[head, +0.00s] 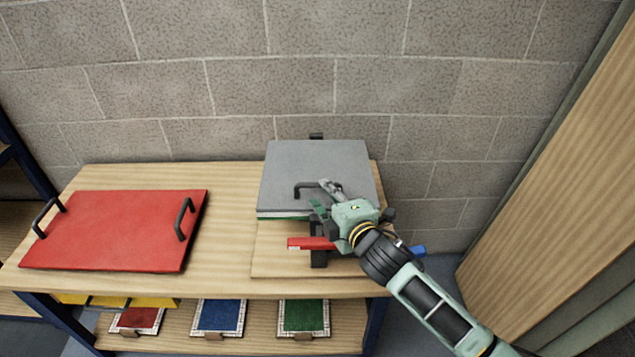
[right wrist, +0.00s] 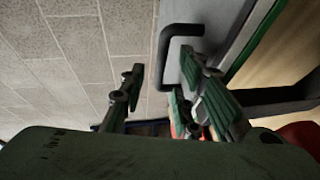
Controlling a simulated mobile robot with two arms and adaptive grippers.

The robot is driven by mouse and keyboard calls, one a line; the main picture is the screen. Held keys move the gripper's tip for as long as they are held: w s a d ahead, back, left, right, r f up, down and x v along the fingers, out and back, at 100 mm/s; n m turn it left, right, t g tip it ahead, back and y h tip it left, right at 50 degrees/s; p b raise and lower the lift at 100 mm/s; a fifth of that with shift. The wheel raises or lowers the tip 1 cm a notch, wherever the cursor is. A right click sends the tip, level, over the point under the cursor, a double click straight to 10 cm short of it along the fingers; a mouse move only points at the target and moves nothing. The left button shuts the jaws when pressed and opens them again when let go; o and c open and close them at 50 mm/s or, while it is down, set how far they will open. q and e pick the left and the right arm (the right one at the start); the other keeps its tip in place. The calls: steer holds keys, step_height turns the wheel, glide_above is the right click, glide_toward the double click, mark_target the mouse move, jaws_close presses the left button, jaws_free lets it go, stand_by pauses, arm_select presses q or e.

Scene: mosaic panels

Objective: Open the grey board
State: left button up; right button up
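The grey board (head: 315,165) lies flat at the right part of the wooden table, over a thin green edge. It has a black handle (head: 298,189) on its near side and another black piece at its far edge. My right gripper (head: 323,198) is at the near handle's right end, fingers spread. In the right wrist view the handle (right wrist: 164,52) stands ahead, between the lines of the two open fingers (right wrist: 165,88), and nothing is visibly clamped. Whether a finger touches the handle, I cannot tell. My left gripper is not in view.
A red board (head: 115,230) with two black handles lies on the table's left. A red piece (head: 308,243) on a dark support stands below my right gripper. Framed red, blue and green panels (head: 303,315) sit on the lower shelf. A block wall is behind; a wooden panel (head: 560,180) is at right.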

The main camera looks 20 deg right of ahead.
mark_target(318, 185)
steer(key=shift+x, duration=2.75)
jaws_close()
